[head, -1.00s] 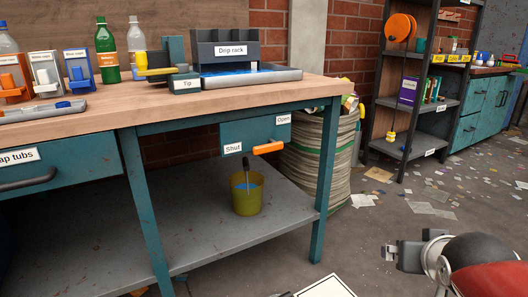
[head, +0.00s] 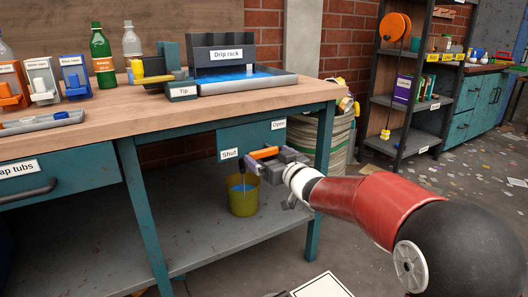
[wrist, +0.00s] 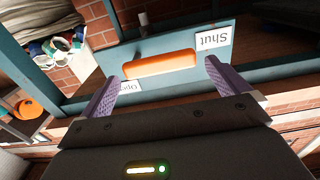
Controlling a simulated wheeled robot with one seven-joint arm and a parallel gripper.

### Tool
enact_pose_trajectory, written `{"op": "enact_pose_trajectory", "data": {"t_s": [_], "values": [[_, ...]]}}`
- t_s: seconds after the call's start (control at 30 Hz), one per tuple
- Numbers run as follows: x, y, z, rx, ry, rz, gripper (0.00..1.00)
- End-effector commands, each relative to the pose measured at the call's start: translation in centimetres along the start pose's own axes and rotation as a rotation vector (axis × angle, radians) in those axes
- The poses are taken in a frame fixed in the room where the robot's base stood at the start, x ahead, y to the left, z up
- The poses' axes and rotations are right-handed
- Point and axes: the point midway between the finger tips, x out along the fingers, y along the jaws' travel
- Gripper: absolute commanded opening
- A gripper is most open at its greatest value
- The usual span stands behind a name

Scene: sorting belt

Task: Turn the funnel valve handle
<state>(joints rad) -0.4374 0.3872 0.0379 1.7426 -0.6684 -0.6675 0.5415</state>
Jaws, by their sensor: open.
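The orange valve handle (head: 264,153) is on the teal panel (head: 240,138) under the bench top, between the Shut label (head: 229,154) and the Open label (head: 279,125). In the head view my gripper (head: 262,166) is at the handle, partly in front of it. In the wrist view the handle (wrist: 158,64) lies lengthwise between the two purple fingers of my gripper (wrist: 160,80). The fingers are apart, one near each end of the handle, and I see no contact. The funnel itself is not clearly seen.
A yellow-green bucket (head: 243,195) with blue contents stands on the lower shelf below the panel. The bench leg (head: 321,180) is right of my gripper. A drip tray (head: 250,82) and bottles stand on the bench top. A sack (head: 345,125) stands behind the leg.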

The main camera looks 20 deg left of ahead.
Motion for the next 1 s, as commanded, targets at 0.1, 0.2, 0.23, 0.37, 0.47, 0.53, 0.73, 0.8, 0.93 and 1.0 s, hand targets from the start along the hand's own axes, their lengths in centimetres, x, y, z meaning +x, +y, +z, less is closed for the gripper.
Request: {"op": "enact_pose_trajectory", "data": {"t_s": [0.1, 0.2, 0.23, 0.37, 0.47, 0.53, 0.73, 0.8, 0.93, 1.0], "values": [[1.9, -0.1, 0.0, -0.001, -0.001, -0.001, 1.00], [2.9, 0.0, 0.0, -0.001, 0.000, 0.000, 1.00], [3.1, 0.0, 0.0, -0.001, 0.000, 0.001, 1.00], [3.6, 0.0, 0.0, 0.000, -0.001, 0.002, 1.00], [3.6, 0.0, 0.0, 0.000, -0.001, 0.002, 1.00], [3.6, 0.0, 0.0, 0.000, -0.001, 0.002, 1.00], [3.6, 0.0, 0.0, -0.001, -0.001, 0.003, 0.80], [3.6, 0.0, 0.0, -0.001, -0.001, 0.003, 0.71], [3.6, 0.0, 0.0, -0.001, -0.001, 0.003, 0.54], [3.6, 0.1, 0.0, -0.001, -0.001, 0.003, 0.45]]}}
